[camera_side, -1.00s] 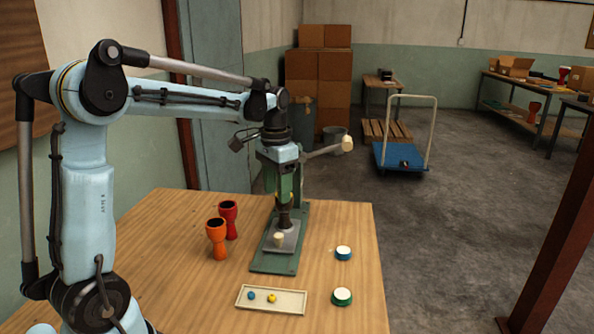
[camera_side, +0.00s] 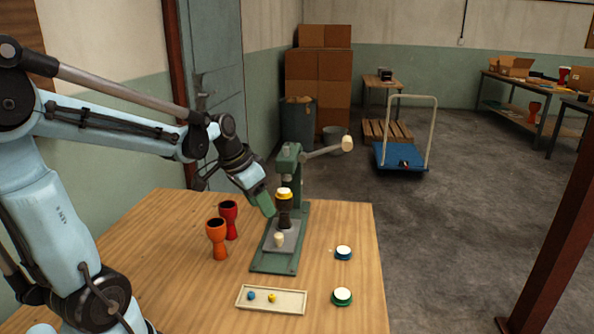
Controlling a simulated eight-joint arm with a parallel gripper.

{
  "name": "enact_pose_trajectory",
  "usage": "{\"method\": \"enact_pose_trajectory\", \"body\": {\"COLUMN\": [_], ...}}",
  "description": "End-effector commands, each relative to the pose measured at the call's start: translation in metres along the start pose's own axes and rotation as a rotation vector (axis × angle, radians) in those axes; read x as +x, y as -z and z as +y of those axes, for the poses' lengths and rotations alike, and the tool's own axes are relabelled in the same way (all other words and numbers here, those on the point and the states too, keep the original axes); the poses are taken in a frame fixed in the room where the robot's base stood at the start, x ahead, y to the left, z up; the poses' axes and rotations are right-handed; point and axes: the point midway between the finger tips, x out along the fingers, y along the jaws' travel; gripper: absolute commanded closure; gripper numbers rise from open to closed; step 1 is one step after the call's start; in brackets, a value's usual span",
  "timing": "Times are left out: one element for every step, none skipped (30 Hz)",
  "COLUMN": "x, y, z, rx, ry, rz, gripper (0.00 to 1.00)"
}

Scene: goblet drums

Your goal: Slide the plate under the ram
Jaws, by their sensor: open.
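The green press (camera_side: 291,168) stands on the table with its lever (camera_side: 322,152) out to the right, ending in a cream knob. A grey plate (camera_side: 291,242) with a cream knob (camera_side: 279,239) lies on the press base (camera_side: 273,264). A dark goblet drum (camera_side: 284,217) stands upright on the plate, with a yellow-rimmed, white-topped head (camera_side: 284,194) on it. The ram's tip is hard to make out, so I cannot tell how the drum lines up with it. My gripper (camera_side: 268,208) is open, tilted down, close to the drum's left; contact is unclear.
An orange goblet (camera_side: 217,238) and a red goblet (camera_side: 229,220) stand left of the press. A cream tray (camera_side: 286,301) holds a blue and a yellow piece. Blue-rimmed (camera_side: 343,253) and green-rimmed (camera_side: 342,297) discs lie right.

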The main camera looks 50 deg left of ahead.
Motion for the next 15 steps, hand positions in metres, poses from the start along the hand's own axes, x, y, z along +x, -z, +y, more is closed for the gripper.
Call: {"method": "enact_pose_trajectory", "body": {"x": [0.006, 0.010, 0.015, 0.019, 0.024, 0.029, 0.033, 0.038, 0.043, 0.046, 0.051, 0.056, 0.059, 0.063, 0.068], "y": [0.000, 0.000, 0.000, 0.001, 0.001, 0.001, 0.001, 0.000, 0.000, 0.001, 0.001, 0.000, 0.000, 0.000, 0.001], "z": [0.000, 0.000, 0.001, 0.000, 0.000, 0.000, 0.000, 0.000, 0.000, 0.000, 0.000, 0.000, 0.000, 0.001, 0.000], "rx": [0.001, 0.001, 0.001, 0.001, 0.000, 0.000, 0.000, 0.000, 0.001, 0.001, 0.001, 0.001, 0.001, 0.001, 0.001], "ry": [0.000, -0.001, -0.001, -0.001, -0.001, -0.001, -0.001, -0.001, -0.001, -0.001, -0.001, -0.001, -0.001, -0.001, -0.001], "rz": [0.000, 0.000, -0.001, -0.001, -0.001, -0.001, -0.001, -0.001, -0.001, -0.001, -0.001, -0.001, -0.001, -0.001, -0.001], "gripper": [0.50, 0.50, 0.50, 0.50, 0.50, 0.50, 0.50, 0.50, 0.50, 0.50, 0.50, 0.50, 0.50, 0.50, 0.50]}}
